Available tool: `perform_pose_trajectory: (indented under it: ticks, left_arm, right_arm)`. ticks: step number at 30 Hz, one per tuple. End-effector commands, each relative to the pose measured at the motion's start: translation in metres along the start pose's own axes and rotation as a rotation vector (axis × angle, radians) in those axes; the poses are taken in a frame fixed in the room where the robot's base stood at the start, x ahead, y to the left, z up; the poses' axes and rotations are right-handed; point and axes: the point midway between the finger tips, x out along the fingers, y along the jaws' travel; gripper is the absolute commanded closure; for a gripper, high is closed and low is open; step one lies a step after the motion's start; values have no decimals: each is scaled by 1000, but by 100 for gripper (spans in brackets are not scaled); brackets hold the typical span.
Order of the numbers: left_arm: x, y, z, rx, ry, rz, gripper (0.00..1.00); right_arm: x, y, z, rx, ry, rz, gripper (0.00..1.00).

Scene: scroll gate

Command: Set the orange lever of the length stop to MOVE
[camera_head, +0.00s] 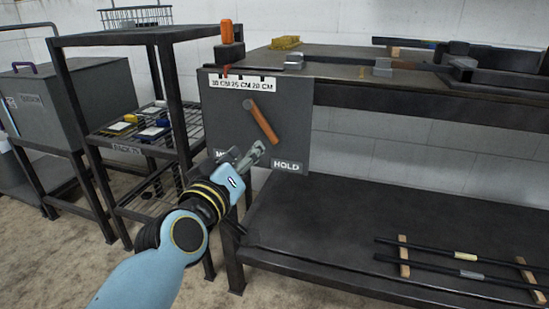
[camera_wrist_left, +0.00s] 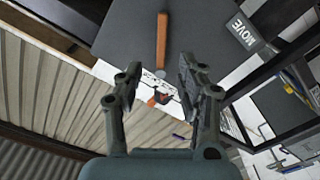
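The orange lever (camera_head: 262,121) sits on a dark grey panel (camera_head: 222,120). It is tilted, its lower end pointing down and right toward the HOLD label (camera_head: 287,167). The MOVE label is mostly hidden behind my left gripper (camera_head: 254,153) at the panel's lower left. That gripper is in front of the panel, just below and left of the lever's lower end. In the left wrist view the gripper (camera_wrist_left: 157,68) is open and empty, with the lever (camera_wrist_left: 162,42) beyond the gap between the fingers. The MOVE label (camera_wrist_left: 243,32) shows clearly there. My right gripper is not in view.
A centimetre scale (camera_head: 243,83) runs along the panel's top, with an orange-handled block (camera_head: 228,38) above it. The bench top (camera_head: 340,72) carries grey blocks. Dark rods (camera_head: 465,257) lie on the lower shelf.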

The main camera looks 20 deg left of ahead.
Motion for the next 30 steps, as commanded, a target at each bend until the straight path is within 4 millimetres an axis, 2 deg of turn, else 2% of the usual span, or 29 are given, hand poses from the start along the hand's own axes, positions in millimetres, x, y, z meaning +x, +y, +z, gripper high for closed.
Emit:
perform_pose_trajectory:
  ticks: [1,5,15,18,24,30]
  left_arm:
    - [3,-2,4,-2,0,0,62]
    - [16,1,0,-2,5,4,62]
    - [82,1,-1,2,3,3,62]
    - [96,0,1,1,2,2,62]
    - [110,-1,2,0,1,1,62]
    - [111,-1,2,1,1,1,62]
  right_arm:
    - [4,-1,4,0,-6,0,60]
    - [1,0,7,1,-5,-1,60]
    - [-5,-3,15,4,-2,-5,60]
    - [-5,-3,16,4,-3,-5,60]
    - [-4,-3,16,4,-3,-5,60]
    - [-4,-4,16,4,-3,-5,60]
